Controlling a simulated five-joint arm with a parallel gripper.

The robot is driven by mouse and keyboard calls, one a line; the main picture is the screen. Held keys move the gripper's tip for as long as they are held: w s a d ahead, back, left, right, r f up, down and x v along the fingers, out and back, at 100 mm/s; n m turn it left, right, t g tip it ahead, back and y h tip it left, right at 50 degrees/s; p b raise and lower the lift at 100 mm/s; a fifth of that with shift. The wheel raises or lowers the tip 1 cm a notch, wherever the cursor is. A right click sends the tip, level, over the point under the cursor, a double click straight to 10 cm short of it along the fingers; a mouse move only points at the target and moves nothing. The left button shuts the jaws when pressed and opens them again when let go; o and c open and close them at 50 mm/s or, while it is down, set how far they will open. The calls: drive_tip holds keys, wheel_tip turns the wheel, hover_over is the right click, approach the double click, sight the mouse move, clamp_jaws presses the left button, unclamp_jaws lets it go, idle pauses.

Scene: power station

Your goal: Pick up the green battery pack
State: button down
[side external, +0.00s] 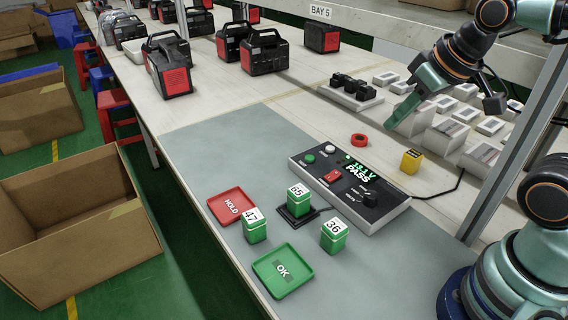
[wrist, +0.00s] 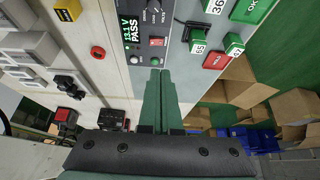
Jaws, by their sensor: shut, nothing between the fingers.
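Three green battery packs with white numbered tops stand upright on the grey mat (side external: 210,150). Pack 65 (side external: 297,206) stands on a small black stand (side external: 306,217). Pack 47 (side external: 254,230) is beside the red HOLD tray (side external: 222,203); I cannot tell whether they touch. Pack 36 (side external: 334,241) stands to the right of the green OK tray (side external: 270,279). The wrist view shows pack 65 (wrist: 198,43), pack 47 (wrist: 233,49) and part of pack 36 (wrist: 213,8). My gripper (side external: 394,121) is shut and empty, above the bench behind the tester, away from the packs.
A tester (side external: 330,190) with a PASS display lies between my gripper and the packs. A red ring (side external: 360,140) and a yellow block (side external: 411,161) are near my gripper. Grey modules (side external: 447,134) fill the right side. Black and red power stations (side external: 268,55) stand farther back.

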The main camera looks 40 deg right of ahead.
drive_tip(key=shift+c, duration=1)
unclamp_jaws()
drive_tip(key=n+g, duration=0.5)
drive_tip(key=n, duration=1.3)
approach(299, 190)
drive_tip(key=shift+w+d+f, duration=0.1)
drive_tip(key=shift+w+d, duration=0.3)
drive_tip(key=shift+d, duration=0.05)
drive_tip(key=shift+a+f+g, duration=0.15)
drive_tip(key=shift+f+g, duration=0.15)
drive_tip(key=shift+f, duration=0.35)
wheel_tip(299, 190, down, 6)
drive_tip(key=shift+r, duration=0.1)
drive_tip(key=shift+s+a+f, duration=0.1)
drive_tip(key=shift+a+f, duration=0.05)
drive_tip(key=shift+f, duration=1.2)
drive_tip(key=shift+a+f, duration=0.15)
drive_tip(key=shift+f, duration=1.25)
